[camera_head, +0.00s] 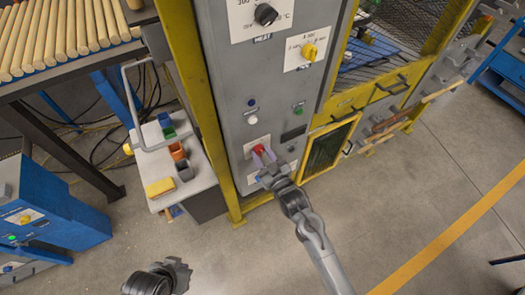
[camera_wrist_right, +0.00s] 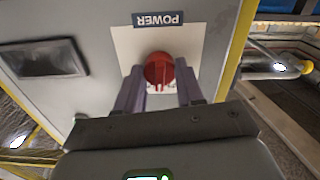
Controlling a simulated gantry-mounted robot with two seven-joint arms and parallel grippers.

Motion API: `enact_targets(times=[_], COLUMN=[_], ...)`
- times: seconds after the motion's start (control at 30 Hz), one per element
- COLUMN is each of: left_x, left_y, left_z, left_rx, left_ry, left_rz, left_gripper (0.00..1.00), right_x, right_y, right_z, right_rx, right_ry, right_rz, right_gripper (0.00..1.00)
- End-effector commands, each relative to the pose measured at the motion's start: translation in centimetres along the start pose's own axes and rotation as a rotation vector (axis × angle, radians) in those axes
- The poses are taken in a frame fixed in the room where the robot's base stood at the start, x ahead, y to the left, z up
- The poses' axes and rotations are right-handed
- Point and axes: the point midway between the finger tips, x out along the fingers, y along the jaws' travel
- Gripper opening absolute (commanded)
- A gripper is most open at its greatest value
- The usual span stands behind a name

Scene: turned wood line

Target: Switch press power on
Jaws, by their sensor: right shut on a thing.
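The press power switch is a red rotary knob (camera_wrist_right: 159,70) on a pale plate marked POWER (camera_wrist_right: 158,19), which appears upside down in the right wrist view. In the head view the red knob (camera_head: 259,149) sits low on the grey control panel (camera_head: 240,90). My right gripper (camera_wrist_right: 159,85) is at the panel, shut on the knob with one finger on each side of it. It also shows in the head view (camera_head: 264,157), partly covering the plate. The knob's position marks are mostly hidden by the fingers. My left gripper does not show clearly.
Above on the panel are a black heat knob (camera_head: 265,14), a yellow knob (camera_head: 309,51) and a green button (camera_head: 298,109). A yellow post (camera_head: 196,90) edges the panel. A small side table (camera_head: 160,162) with bins stands left. Open floor lies in front.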

Motion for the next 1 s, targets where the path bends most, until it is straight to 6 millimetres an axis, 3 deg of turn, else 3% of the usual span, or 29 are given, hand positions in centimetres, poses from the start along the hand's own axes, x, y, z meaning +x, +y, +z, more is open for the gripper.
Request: enact_targets(times=[0.5, 1.0], left_x=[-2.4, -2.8], left_y=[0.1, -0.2], left_z=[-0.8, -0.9], left_rx=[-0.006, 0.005], left_ry=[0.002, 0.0], left_rz=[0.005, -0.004], left_gripper=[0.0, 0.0], right_x=[0.0, 0.0], right_y=[0.1, 0.1], right_z=[-0.2, 0.0], right_rx=[0.373, 0.457], right_ry=[0.001, 0.001], right_rz=[0.0, 0.0], right_gripper=[0.07, 0.07])
